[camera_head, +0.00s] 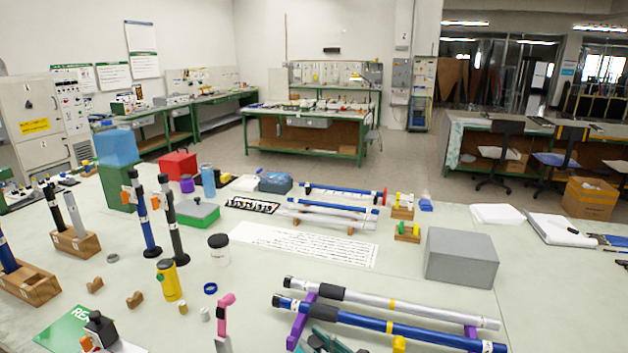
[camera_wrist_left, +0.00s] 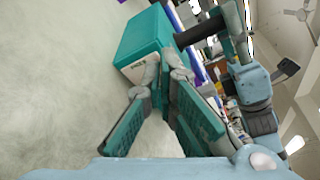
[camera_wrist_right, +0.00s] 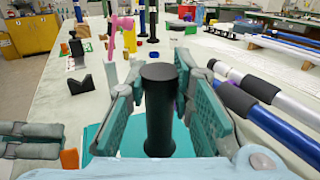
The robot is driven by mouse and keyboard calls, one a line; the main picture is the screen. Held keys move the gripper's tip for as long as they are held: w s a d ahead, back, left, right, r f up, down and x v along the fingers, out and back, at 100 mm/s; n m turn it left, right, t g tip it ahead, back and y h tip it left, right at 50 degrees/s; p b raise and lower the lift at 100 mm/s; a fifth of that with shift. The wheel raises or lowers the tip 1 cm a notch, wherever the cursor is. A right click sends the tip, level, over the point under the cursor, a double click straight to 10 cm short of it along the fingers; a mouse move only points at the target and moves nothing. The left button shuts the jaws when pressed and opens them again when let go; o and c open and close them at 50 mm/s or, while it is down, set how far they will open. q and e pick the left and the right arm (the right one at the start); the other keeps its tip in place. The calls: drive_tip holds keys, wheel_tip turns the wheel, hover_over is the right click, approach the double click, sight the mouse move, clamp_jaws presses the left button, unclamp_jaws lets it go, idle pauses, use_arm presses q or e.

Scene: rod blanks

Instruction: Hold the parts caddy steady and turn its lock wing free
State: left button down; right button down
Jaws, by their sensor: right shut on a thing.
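The parts caddy (camera_wrist_left: 145,38) is a teal box with a pale label, standing on the bench in the left wrist view. A black upright post (camera_wrist_right: 160,108) rises from it in the right wrist view, where its teal top (camera_wrist_right: 98,132) shows below. My right gripper (camera_wrist_right: 160,75) is shut on this post; its tips show in the head view (camera_head: 330,342). My left gripper (camera_wrist_left: 165,80) is near the caddy's side, its fingers a little apart with nothing seen between them. It shows in the right wrist view (camera_wrist_right: 35,140) beside a small orange piece (camera_wrist_right: 70,160), possibly the lock wing.
Blue and silver rods (camera_head: 390,322) lie on purple supports close to my right gripper. A pink-topped stand (camera_head: 224,315), a yellow bottle (camera_head: 168,280) and a grey box (camera_head: 460,257) stand around the bench.

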use_arm(q)
drive_tip(key=shift+a+f, duration=0.15)
drive_tip(key=shift+f, duration=0.05)
drive_tip(key=shift+w+a+f, duration=0.15)
drive_tip(key=shift+a+f, duration=0.15)
drive_tip(key=shift+f, duration=0.2)
drive_tip(key=shift+w+a+r, duration=0.15)
drive_tip(key=shift+a+r, duration=0.05)
drive_tip(key=shift+a, duration=0.1)
drive_tip(key=s+a, duration=0.1)
drive_tip(key=s, duration=0.2)
drive_tip(key=s+a, duration=0.1)
drive_tip(key=s, duration=0.1)
drive_tip(key=shift+s+a, duration=0.2)
drive_tip(key=shift+a, duration=0.1)
use_arm(e)
drive_tip(key=c, duration=1.3)
unclamp_jaws()
